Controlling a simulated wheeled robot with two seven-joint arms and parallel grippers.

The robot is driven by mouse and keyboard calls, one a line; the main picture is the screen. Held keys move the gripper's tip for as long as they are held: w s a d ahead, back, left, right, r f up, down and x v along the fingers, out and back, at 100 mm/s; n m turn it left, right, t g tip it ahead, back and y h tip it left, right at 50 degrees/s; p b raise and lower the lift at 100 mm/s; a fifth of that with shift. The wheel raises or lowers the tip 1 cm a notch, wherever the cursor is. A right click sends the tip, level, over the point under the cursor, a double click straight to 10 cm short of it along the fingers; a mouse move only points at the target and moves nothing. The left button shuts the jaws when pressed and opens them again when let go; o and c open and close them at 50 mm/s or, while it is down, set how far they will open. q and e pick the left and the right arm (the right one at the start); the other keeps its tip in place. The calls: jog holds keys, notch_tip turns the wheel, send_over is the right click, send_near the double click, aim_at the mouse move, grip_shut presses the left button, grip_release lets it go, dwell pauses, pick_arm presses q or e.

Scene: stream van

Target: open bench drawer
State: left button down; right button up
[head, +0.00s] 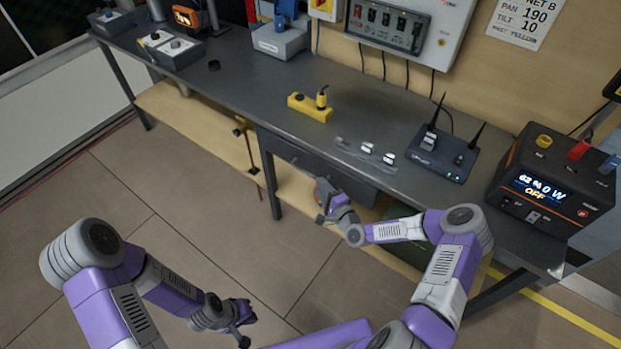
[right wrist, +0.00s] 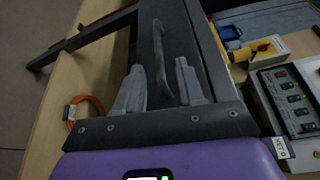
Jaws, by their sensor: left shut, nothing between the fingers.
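The bench drawer (head: 285,150) is a dark grey box under the bench top, and it looks closed. In the right wrist view its dark front (right wrist: 182,38) carries a long bar handle (right wrist: 159,52). My right gripper (head: 322,190) is in front of the drawer. In the right wrist view my right gripper's fingers (right wrist: 158,88) are apart, with the handle's near end between them in the picture; I cannot tell whether they touch it. In the head view my right gripper hides part of the drawer front. My left gripper (head: 243,335) is shut and empty over the floor, away from the bench.
The bench top (head: 255,85) holds a yellow block (head: 310,108), a router (head: 440,155) with antennas and a power unit (head: 545,185) at the right. A wooden lower shelf (head: 200,120) runs below. The tiled floor in front of the bench is clear.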

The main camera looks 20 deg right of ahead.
jog(key=b+x, duration=0.1)
jog(key=x, duration=0.5)
jog(key=shift+w+a, duration=0.15)
jog(key=shift+w, duration=0.2)
jog(key=shift+f, duration=0.1)
grip_shut()
